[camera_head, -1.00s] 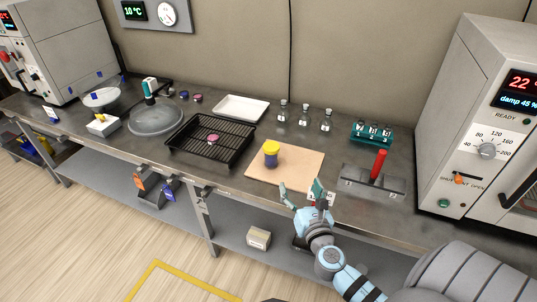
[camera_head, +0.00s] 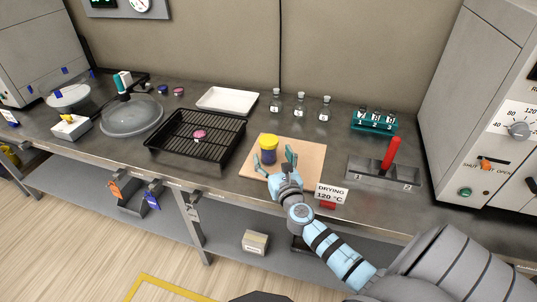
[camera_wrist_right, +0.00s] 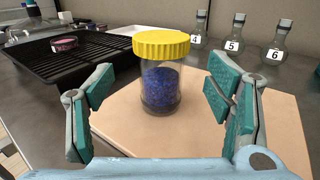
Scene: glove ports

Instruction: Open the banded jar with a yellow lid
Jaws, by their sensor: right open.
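The jar (camera_head: 268,154) has a yellow lid (camera_head: 268,139) seated on it and dark blue-purple contents. It stands upright on a tan board (camera_head: 300,152) on the bench. My left gripper is not in view.
A black rack tray (camera_head: 197,142) with a pink-lidded dish stands left of the board. Numbered flasks (camera_head: 300,105) stand behind it. A teal vial rack (camera_head: 374,122) and a red-handled grey block (camera_head: 385,168) are to the right. A "DRYING 120 °C" sign (camera_head: 331,193) stands at the front edge.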

